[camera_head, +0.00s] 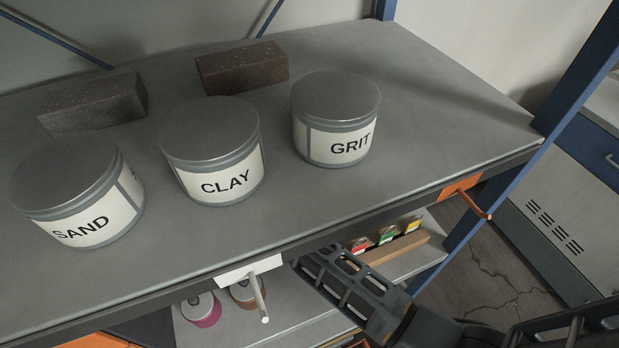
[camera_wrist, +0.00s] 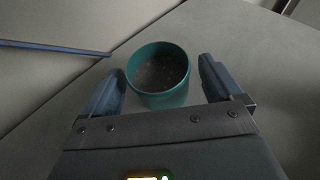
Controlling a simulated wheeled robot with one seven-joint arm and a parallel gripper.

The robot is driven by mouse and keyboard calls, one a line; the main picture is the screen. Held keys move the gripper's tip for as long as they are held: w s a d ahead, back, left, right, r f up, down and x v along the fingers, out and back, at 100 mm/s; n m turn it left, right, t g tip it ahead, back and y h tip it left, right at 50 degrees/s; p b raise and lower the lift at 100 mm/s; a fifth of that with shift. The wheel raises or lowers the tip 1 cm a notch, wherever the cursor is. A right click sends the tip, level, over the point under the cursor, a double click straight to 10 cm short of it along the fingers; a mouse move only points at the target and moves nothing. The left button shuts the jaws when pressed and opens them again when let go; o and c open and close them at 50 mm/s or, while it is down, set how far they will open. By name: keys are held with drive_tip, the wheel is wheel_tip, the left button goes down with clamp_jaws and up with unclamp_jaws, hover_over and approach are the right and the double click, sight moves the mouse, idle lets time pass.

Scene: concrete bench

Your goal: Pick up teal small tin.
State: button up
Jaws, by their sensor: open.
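The teal small tin (camera_wrist: 160,100) stands on a grey surface in the wrist view, open at the top with something dark and grainy inside. My gripper (camera_wrist: 161,68) is open, with one blue-grey finger on each side of the tin. A narrow gap seems to show between the tin and each finger. The near bottom of the tin is close to the gripper's palm. In the head view the tin is not visible; my dark arm reaches in below the bench top's front edge, and the fingers are hidden there.
Tins labelled SAND (camera_head: 85,225), CLAY (camera_head: 225,187) and GRIT (camera_head: 340,146) stand on the bench top (camera_head: 440,110), with two bricks behind. A white hook (camera_head: 262,295) and orange hook (camera_head: 476,205) stick out at its front edge.

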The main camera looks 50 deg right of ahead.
drive_tip(key=shift+w+d+f, duration=0.25)
drive_tip(key=shift+d, duration=0.2)
drive_tip(key=c, duration=1.1)
